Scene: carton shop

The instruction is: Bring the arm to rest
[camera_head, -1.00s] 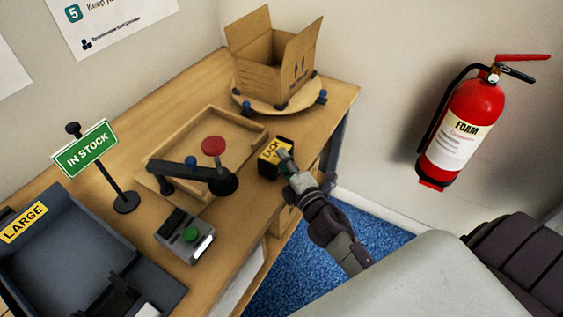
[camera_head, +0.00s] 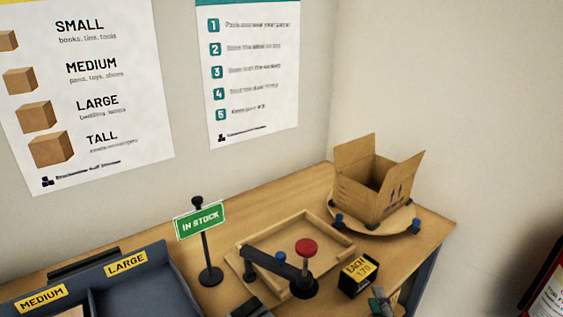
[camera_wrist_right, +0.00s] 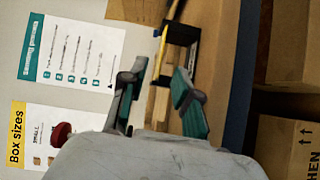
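My right gripper (camera_head: 380,304) shows at the bottom edge of the head view, just in front of a small black price block (camera_head: 358,277) with a yellow label. In the right wrist view the two teal-padded fingers (camera_wrist_right: 157,98) stand apart with nothing between them. Most of the right arm is below the head view. My left gripper is in neither view.
The wooden bench (camera_head: 290,190) holds an open carton (camera_head: 372,188) on a round turntable (camera_head: 385,222), a wooden tray (camera_head: 325,236), a red-knobbed black arm (camera_head: 306,248), an IN STOCK sign (camera_head: 200,220) and a dark bin (camera_head: 150,285). A fire extinguisher (camera_head: 548,295) hangs at the right.

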